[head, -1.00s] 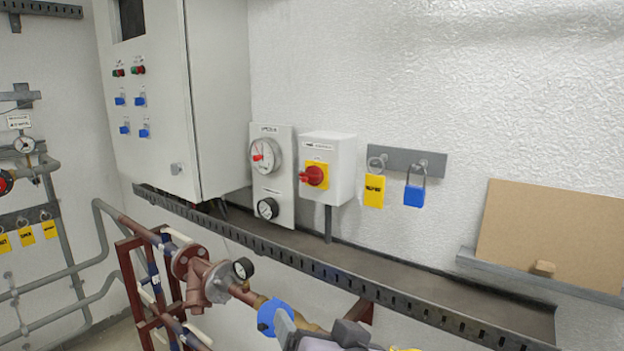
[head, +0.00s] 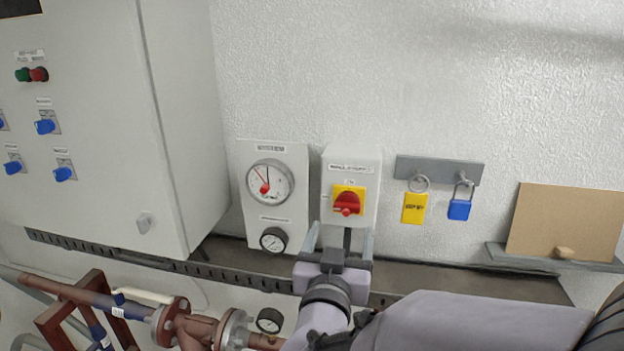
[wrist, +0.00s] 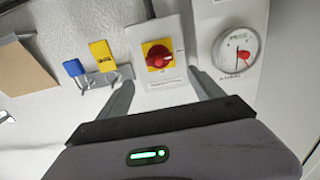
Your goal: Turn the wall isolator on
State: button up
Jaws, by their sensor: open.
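The wall isolator (head: 352,165) is a light grey box with a red rotary handle (head: 347,204) on a yellow plate. It also shows in the wrist view (wrist: 165,80), where the red handle (wrist: 159,57) is seen upside down relative to the head view. My gripper (head: 340,240) is open and empty, just below the handle in the head view. In the wrist view its two fingers (wrist: 165,82) reach up at either side of the box's lower part, apart from the handle. I cannot tell whether either finger touches the box.
A gauge panel (head: 250,210) hangs left of the isolator. A hook rail (head: 438,169) to the right holds a yellow tag (head: 415,208) and a blue padlock (head: 460,209). A cable tray (head: 425,275) runs below. A large cabinet (head: 185,120) stands at left, pipework at lower left.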

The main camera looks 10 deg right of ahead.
aim_at(346, 213)
jog(key=x, duration=0.5)
jog(key=p+x, duration=0.1)
jog(key=x, duration=0.4)
jog(key=shift+f, duration=0.25)
jog(key=c, duration=1.4)
